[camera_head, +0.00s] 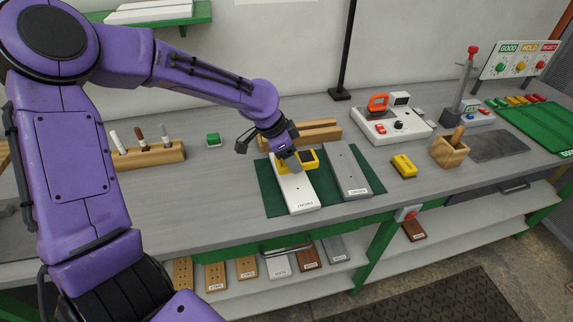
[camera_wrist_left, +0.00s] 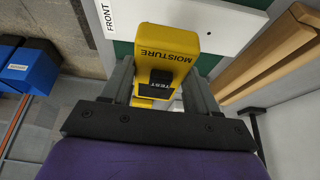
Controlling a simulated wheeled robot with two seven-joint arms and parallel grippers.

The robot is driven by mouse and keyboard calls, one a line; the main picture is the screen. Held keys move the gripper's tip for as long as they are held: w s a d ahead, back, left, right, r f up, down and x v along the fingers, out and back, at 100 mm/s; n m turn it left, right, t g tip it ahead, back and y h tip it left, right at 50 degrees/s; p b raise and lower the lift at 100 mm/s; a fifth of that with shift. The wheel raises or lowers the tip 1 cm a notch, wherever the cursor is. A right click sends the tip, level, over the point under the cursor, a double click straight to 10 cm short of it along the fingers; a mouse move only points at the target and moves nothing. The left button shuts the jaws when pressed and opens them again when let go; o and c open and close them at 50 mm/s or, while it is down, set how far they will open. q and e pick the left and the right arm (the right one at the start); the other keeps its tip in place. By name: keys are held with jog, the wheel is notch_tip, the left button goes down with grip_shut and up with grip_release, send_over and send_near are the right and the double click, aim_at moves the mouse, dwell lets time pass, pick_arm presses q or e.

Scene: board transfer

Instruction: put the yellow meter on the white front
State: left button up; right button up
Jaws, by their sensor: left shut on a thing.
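The yellow meter (camera_head: 311,157) is held at the far end of the white front (camera_head: 301,195). My left gripper (camera_head: 291,160) is shut on the meter, with one finger on each side in the left wrist view (camera_wrist_left: 160,90). I cannot tell whether the meter touches the white front. The white front lies on a green mat (camera_head: 273,200), left of a grey front (camera_head: 347,170). My right gripper is not in view.
A wooden rack (camera_head: 318,131) stands just behind the mat. A yellow block-like item (camera_head: 404,166), a wooden box (camera_head: 449,151) and a white device (camera_head: 392,126) stand to the right. A wooden holder with pens (camera_head: 148,155) and a green block (camera_head: 213,139) stand left.

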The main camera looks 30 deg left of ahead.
aim_at(290, 177)
pick_arm(q)
jog(key=shift+g, duration=0.3)
jog(key=w+f, duration=0.1)
jog(key=f, duration=0.1)
jog(key=w+a+f+p, duration=0.1)
jog(key=f, duration=0.1)
jog(key=w+f, duration=0.1)
jog(key=f, duration=0.1)
jog(key=shift+a+f, duration=0.25)
jog(key=shift+a, duration=0.05)
jog(key=shift+s+f, duration=0.2)
jog(key=shift+s, duration=0.05)
jog(key=shift+s+r, duration=0.2)
jog(key=shift+s, duration=0.3)
jog(key=shift+f, duration=0.1)
jog(key=o, duration=1.2)
jog(key=shift+w+f, duration=0.2)
jog(key=shift+w, duration=0.15)
jog(key=shift+c, duration=0.2)
jog(key=shift+s, duration=0.1)
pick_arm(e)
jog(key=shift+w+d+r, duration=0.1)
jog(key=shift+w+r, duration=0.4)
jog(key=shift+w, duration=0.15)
pick_arm(q)
jog(key=shift+s+r, duration=0.1)
